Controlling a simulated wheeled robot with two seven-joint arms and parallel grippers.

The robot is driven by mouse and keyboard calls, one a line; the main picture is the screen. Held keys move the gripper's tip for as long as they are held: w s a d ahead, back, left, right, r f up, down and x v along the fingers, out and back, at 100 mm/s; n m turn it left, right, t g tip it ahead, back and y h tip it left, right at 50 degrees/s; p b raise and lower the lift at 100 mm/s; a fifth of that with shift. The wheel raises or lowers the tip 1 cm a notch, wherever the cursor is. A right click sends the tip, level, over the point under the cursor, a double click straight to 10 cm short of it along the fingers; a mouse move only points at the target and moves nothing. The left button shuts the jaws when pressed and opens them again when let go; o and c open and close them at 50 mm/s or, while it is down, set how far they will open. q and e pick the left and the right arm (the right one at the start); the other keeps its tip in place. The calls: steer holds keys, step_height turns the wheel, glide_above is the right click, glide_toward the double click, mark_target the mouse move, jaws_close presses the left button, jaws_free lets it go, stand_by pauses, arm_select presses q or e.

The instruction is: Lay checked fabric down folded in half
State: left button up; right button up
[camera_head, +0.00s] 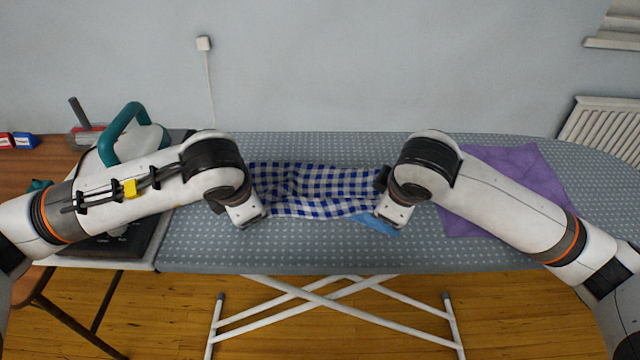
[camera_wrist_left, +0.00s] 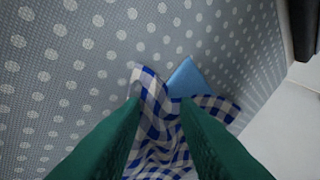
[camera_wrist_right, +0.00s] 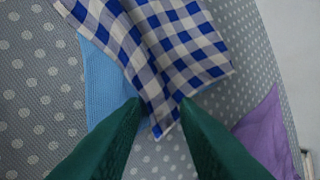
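The blue-and-white checked fabric (camera_head: 315,188) lies rumpled on the dotted ironing board between my two grippers. My left gripper (camera_head: 250,224) is low at its left front end. In the left wrist view the fabric (camera_wrist_left: 160,135) shows bunched between my left fingers (camera_wrist_left: 160,100), which stand apart. My right gripper (camera_head: 390,222) is at its right front end. In the right wrist view a corner of the fabric (camera_wrist_right: 180,50) reaches between my right fingers (camera_wrist_right: 160,104), with a gap visible around it. Finger contact is not clear. My wrists hide the fabric's side ends in the head view.
A light blue cloth (camera_head: 378,223) lies partly under the fabric's right front edge. A purple cloth (camera_head: 505,180) lies on the board (camera_head: 330,255) at right, partly behind my right arm. An iron (camera_head: 130,140) stands at left. The board's front strip is clear.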

arm_select(q)
steer(key=shift+o, duration=0.8)
steer(key=shift+s+f, duration=0.1)
arm_select(e)
steer(key=shift+o, duration=0.8)
steer(key=shift+f, duration=0.1)
steer(key=shift+s, duration=0.1)
arm_select(q)
steer(key=v, duration=0.3)
steer(key=shift+w+r, duration=0.25)
arm_select(e)
steer(key=v, duration=0.3)
steer(key=shift+w+r, duration=0.25)
arm_select(q)
steer(key=s+v, duration=0.1)
steer(key=v, duration=0.6)
steer(key=shift+s, duration=0.3)
arm_select(e)
steer(key=s+v, duration=0.1)
steer(key=v, duration=0.6)
steer(key=shift+s, duration=0.3)
